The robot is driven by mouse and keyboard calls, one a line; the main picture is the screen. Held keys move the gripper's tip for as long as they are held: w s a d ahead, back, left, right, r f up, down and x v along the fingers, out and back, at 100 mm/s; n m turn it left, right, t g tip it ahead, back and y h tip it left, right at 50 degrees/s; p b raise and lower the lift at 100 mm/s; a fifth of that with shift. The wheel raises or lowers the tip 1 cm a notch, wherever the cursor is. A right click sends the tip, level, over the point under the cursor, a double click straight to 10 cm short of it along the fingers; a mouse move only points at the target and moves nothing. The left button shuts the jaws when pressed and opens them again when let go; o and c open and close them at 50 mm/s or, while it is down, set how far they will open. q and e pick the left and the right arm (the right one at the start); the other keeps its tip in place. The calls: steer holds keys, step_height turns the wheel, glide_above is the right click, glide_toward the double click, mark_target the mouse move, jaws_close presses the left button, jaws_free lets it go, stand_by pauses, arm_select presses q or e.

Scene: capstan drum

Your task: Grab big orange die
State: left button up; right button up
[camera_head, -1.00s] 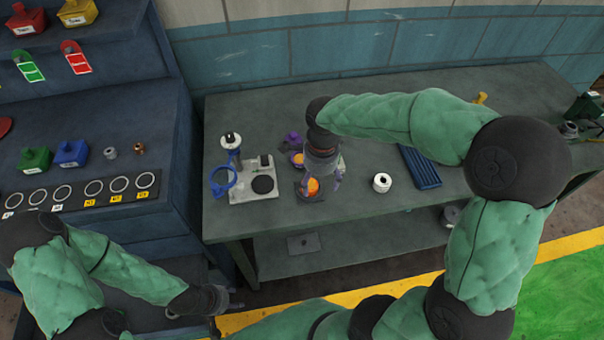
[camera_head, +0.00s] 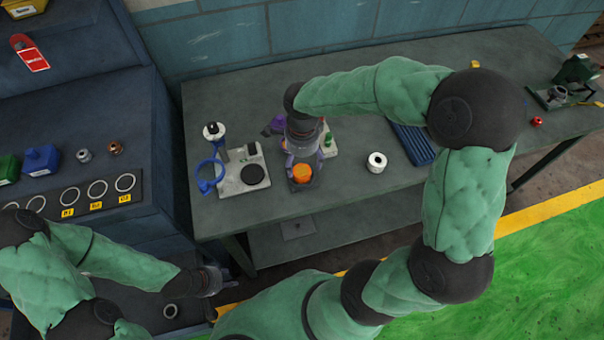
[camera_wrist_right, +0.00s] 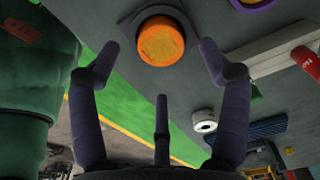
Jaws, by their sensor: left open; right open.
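The big orange die (camera_head: 302,174) sits on a small dark square plate (camera_head: 292,186) on the green workbench. It shows as a short round orange block in the right wrist view (camera_wrist_right: 160,42). My right gripper (camera_head: 302,163) points down over it, open, with its purple fingers spread. In the right wrist view, two fingertips flank the die with gaps at both sides, and a third finger lies below it in the picture. No contact is visible. My left gripper (camera_head: 224,282) is open and empty, low at the left, away from the workbench top.
A pale fixture with a black disc (camera_head: 254,174) and a blue ring (camera_head: 209,176) stand left of the die. A white roll (camera_head: 376,162) and a blue ribbed tray (camera_head: 412,143) lie to the right. A purple piece (camera_head: 275,126) is behind my right gripper.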

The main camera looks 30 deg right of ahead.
mark_target(302, 168)
step_height(302, 168, down, 4)
steer(key=shift+f+b, duration=0.2)
steer(key=shift+b, duration=0.45)
jaws_close()
steer(key=shift+w+r, duration=0.1)
